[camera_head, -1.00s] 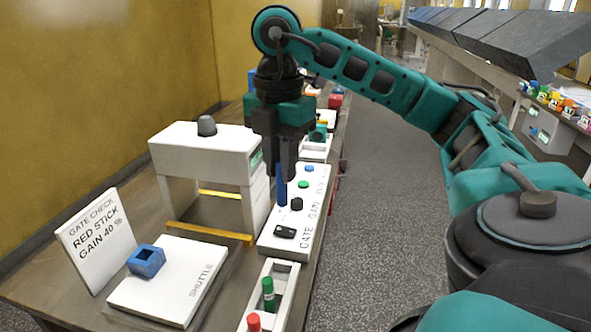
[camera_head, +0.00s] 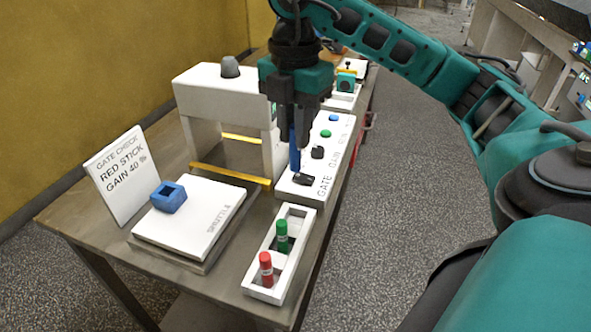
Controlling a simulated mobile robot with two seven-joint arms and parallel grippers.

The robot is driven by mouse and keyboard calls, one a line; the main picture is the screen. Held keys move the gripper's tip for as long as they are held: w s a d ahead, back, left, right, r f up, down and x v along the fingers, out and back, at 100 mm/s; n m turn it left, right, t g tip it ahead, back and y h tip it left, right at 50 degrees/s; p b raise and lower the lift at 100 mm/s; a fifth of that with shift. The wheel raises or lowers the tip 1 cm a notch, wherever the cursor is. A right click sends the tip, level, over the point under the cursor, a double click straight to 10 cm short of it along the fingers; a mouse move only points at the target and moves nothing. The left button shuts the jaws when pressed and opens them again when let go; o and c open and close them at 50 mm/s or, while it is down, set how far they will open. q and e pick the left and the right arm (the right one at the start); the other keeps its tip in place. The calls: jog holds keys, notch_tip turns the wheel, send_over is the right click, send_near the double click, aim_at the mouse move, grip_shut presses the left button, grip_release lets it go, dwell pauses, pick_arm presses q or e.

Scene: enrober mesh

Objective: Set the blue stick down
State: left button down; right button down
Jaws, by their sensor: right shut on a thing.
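My right gripper (camera_head: 295,115) hangs fingers-down and is shut on the blue stick (camera_head: 295,150). The stick is held upright, its lower part showing below the fingers, in front of the white control panel (camera_head: 299,188) in this view. I cannot tell whether its lower end touches the panel. The white rack (camera_head: 258,292) stands nearer, below the gripper in the picture. It holds a red stick (camera_head: 266,270) in its near part and a green stick (camera_head: 282,236) further back. My left gripper is not in view.
A white gate (camera_head: 222,84) with yellow bars stands left of the panel. A white shuttle plate (camera_head: 190,217) carries a blue square holder (camera_head: 169,197). A sign (camera_head: 121,172) reads "GATE CHECK RED STICK GAIN 40 %". The panel has several knobs. The table's front left is clear.

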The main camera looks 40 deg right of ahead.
aim_at(295, 169)
notch_tip(295, 169, down, 10)
jog(key=b, duration=0.4)
jog(key=shift+r, duration=0.2)
jog(key=shift+f, duration=0.55)
jog(key=shift+f+b, duration=0.3)
jog(key=shift+f, duration=1.55)
jog(key=shift+f, duration=0.2)
jog(key=c, duration=1)
grip_release()
jog(key=shift+r, duration=0.15)
